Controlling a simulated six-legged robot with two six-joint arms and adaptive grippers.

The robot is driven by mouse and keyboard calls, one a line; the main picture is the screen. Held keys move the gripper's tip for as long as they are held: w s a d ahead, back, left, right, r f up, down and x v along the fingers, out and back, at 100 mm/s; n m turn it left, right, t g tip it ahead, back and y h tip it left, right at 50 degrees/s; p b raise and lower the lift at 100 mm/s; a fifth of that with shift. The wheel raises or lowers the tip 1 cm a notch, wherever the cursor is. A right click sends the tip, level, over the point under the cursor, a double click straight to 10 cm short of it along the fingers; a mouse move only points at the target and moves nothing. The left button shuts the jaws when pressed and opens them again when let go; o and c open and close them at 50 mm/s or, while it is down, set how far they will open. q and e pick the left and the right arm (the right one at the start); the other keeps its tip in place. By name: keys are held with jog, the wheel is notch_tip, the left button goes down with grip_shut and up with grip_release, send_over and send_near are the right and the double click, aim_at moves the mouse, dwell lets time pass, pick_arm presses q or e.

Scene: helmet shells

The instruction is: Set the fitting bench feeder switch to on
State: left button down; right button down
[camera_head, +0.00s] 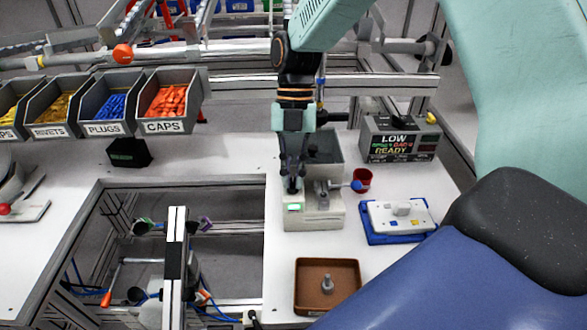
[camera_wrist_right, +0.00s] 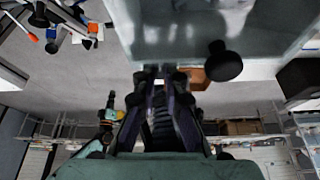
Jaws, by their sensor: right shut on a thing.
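The fitting bench feeder (camera_head: 315,218) is a pale box with a grey open hopper behind, standing on the white bench right of the opening. A small green-lit display (camera_head: 294,207) shows on its front left. My right gripper (camera_head: 291,184) points down onto the top left of the feeder, its fingers shut on the feeder switch, which they mostly hide. The switch's position cannot be read. In the right wrist view, the fingertips (camera_wrist_right: 160,76) meet at the edge of the pale feeder body (camera_wrist_right: 190,35). My left gripper is not in view.
A brown tray (camera_head: 301,293) lies in front, a blue-and-white fixture (camera_head: 398,216) at right. A display box (camera_head: 400,139) and parts bins (camera_head: 166,98) stand behind.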

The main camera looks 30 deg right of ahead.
jog(key=shift+w+r+n, duration=0.15)
jog(key=shift+w+n, duration=0.05)
jog(key=shift+n, duration=0.4)
jog(key=shift+h, duration=0.3)
jog(key=c, duration=1.8)
grip_release()
jog(key=shift+o, duration=0.5)
jog(key=v, duration=1.2)
jog(key=shift+w+d, duration=0.1)
